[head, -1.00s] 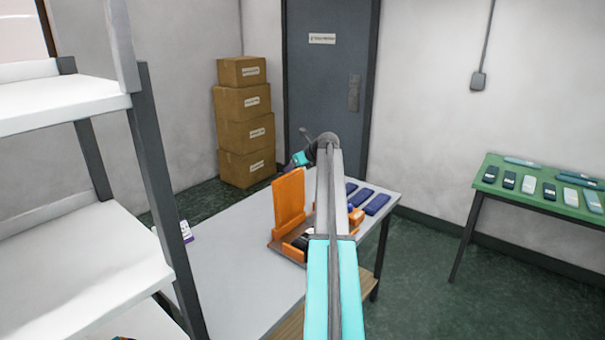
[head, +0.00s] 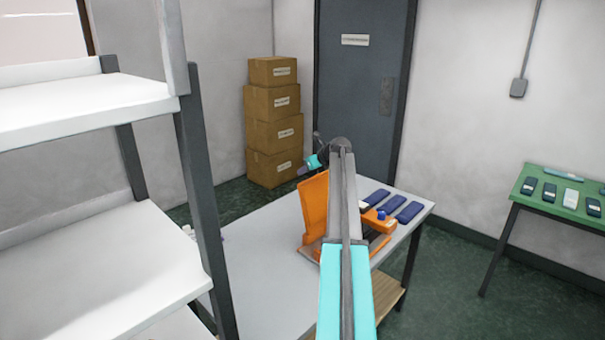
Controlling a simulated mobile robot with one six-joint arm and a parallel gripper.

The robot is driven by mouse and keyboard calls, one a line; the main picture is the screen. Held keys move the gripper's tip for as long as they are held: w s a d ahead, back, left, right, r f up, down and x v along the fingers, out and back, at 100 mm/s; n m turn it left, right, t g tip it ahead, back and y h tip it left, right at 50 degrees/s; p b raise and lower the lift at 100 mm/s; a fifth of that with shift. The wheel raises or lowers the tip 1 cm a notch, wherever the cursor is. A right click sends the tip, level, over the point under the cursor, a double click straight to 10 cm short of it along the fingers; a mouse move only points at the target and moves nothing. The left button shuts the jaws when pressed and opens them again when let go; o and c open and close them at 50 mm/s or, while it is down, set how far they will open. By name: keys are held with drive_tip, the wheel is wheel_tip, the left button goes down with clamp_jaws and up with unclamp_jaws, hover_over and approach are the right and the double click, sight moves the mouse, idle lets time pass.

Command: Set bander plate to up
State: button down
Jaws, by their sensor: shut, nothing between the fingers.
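The bander is an orange device on the light grey table (head: 255,245). Its tall orange plate (head: 314,208) stands up, close to vertical, at the left side of the device. A lower orange part (head: 380,223) with a blue knob on top shows to the right of my arm. My arm crosses in front and hides the middle of the bander. A small teal and grey piece of my arm shows beyond the elbow, above the plate. My gripper's fingers cannot be made out, and I cannot tell whether anything touches the plate.
Several dark blue flat items (head: 408,212) lie on the table right of the bander. A white shelf rack (head: 85,245) stands close on the left. Stacked cartons (head: 273,137) and a grey door (head: 362,90) are behind. A green table (head: 562,212) is at the right, with open floor between.

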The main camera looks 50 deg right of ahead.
drive_tip(key=shift+s+d, duration=0.15)
drive_tip(key=shift+d, duration=0.05)
drive_tip(key=shift+s+d+r, duration=0.15)
drive_tip(key=shift+s, duration=0.05)
wheel_tip(320, 180, up, 13)
drive_tip(key=a+b, duration=0.1)
drive_tip(key=shift+s+a, duration=0.25)
drive_tip(key=shift+a, duration=0.1)
idle(0.5)
drive_tip(key=shift+f, duration=0.2)
idle(0.4)
